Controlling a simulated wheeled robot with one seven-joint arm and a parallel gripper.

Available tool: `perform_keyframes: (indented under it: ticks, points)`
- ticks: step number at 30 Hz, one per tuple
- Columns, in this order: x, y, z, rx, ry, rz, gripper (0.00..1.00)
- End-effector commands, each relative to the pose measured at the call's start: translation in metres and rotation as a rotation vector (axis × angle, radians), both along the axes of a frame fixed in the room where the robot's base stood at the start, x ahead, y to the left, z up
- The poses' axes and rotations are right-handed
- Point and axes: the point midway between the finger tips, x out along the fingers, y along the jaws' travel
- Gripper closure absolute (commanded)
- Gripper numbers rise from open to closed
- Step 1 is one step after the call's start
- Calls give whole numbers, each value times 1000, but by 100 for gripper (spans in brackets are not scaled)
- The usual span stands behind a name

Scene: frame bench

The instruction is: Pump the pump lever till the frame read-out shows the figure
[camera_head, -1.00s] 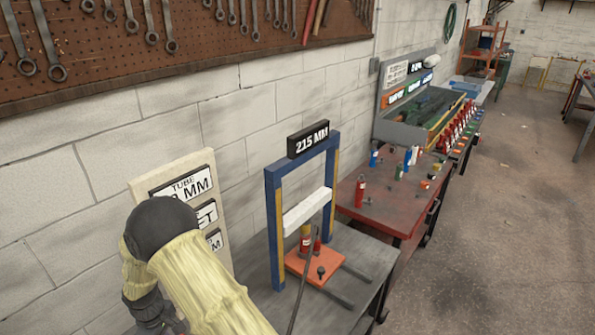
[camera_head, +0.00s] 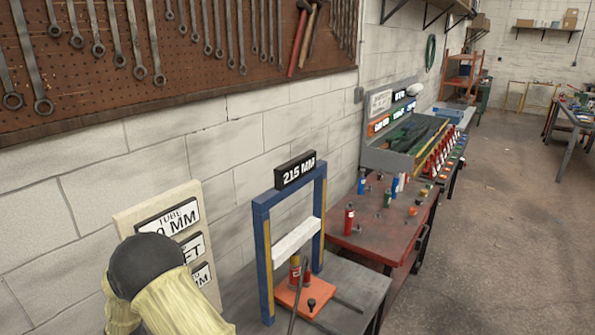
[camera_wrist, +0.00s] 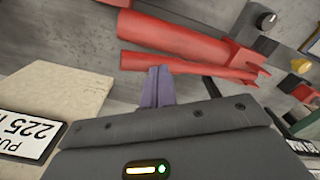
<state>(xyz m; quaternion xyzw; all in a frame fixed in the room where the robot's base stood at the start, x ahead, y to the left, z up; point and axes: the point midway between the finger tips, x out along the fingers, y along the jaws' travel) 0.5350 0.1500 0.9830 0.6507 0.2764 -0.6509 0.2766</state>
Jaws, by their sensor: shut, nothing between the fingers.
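The blue press frame (camera_head: 262,250) stands on a grey bench, with its read-out (camera_head: 295,170) on top showing 215 MM. A pale crossbar (camera_head: 296,240) spans the frame above a red and yellow jack (camera_head: 295,270) on an orange base (camera_head: 303,297). The pump lever looks to be the thin grey rod (camera_head: 294,308) rising in front of the jack. My gripper (camera_wrist: 158,72) shows in the wrist view, its purple fingers shut and empty beside a red tapered shape (camera_wrist: 185,66). In the head view my arm hides the gripper.
A board (camera_head: 141,213) at the left carries white plates, partly hidden by my arm. The wrist view shows a plate (camera_wrist: 32,132) reading 225, cut off at the edge. A red table (camera_head: 380,238) with small bottles stands beyond the frame.

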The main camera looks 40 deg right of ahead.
Motion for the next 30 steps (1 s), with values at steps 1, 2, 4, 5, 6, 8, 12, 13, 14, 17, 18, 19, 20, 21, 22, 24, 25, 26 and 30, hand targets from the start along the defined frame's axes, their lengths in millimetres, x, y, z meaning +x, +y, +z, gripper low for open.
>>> perform_keyframes:
  ticks: [1,2,4,5,6,8,12,13,14,17,18,19,20,21,22,24,25,26,30]
  points:
    - [0,0,-4,0,0,0,100]
    - [0,0,-7,0,0,0,100]
    - [0,0,-14,0,0,0,100]
    - [0,0,-17,0,0,0,100]
    - [0,0,-20,1,-1,0,100]
    - [0,0,-26,1,-1,0,100]
    - [0,0,-38,1,1,1,100]
    - [0,0,-41,1,1,1,100]
    - [0,0,-44,1,1,1,100]
    - [0,0,-53,0,1,1,100]
    - [0,0,-56,0,1,1,100]
    - [0,0,-59,1,1,1,100]
    - [0,0,-61,1,1,1,100]
    - [0,0,-65,1,1,1,100]
    - [0,0,-67,1,1,1,100]
    - [0,0,-74,1,1,1,100]
    - [0,0,-76,1,1,1,100]
    - [0,0,-79,1,1,1,100]
    - [0,0,-80,1,0,1,100]
